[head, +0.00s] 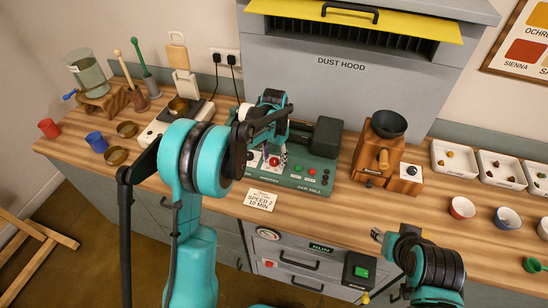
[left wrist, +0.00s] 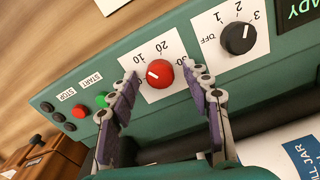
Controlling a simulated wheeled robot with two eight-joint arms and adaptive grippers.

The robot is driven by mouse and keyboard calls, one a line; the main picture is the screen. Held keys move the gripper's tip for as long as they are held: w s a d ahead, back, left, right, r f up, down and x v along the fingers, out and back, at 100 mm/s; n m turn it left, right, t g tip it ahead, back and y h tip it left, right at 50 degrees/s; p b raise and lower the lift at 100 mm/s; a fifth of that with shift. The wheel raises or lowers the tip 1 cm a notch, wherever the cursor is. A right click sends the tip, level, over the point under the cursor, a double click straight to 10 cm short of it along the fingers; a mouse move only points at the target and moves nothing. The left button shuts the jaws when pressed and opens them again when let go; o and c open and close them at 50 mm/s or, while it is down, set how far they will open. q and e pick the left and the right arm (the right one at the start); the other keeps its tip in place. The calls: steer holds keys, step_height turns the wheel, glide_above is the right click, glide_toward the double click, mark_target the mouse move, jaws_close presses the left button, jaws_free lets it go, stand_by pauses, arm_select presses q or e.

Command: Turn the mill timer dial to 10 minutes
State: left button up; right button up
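The red timer dial (left wrist: 159,73) sits on a white plate marked 10, 20 and 30 on the green jar mill panel (head: 318,172). Its white pointer mark is on its left side, seemingly between 0 and 10; the exact setting is hard to tell. My left gripper (left wrist: 162,76) is open, its fingers on either side of the dial with gaps visible. In the head view the left gripper (head: 272,150) is over the mill's front and the red dial (head: 274,162) shows there. My right gripper (head: 380,237) is low at the right, apart from the mill; its opening is unclear.
A black speed dial (left wrist: 238,38) is close to the left gripper's right finger. Green (left wrist: 102,100) and red (left wrist: 79,111) buttons are at left. A note card (head: 260,200) reads speed 2, 10 min. A wooden grinder (head: 378,155) stands right of the mill.

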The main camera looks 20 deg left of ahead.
mark_target(273, 161)
arm_select(q)
step_height(273, 161, up, 12)
stand_by(0.6)
stand_by(0.4)
steer(key=s+r+n+t+b, duration=0.1)
steer(key=s+r+t+b, duration=0.2)
steer(key=s, duration=0.9)
steer(key=s+f+n+t+b, duration=0.1)
steer(key=s+f+t, duration=0.1)
steer(key=s+f, duration=0.2)
steer(key=s+f+n+t+b, duration=0.1)
steer(key=s+f, duration=0.3)
steer(key=s, duration=0.6)
steer(key=shift+s+t, duration=0.15)
steer(key=shift+t, duration=0.45)
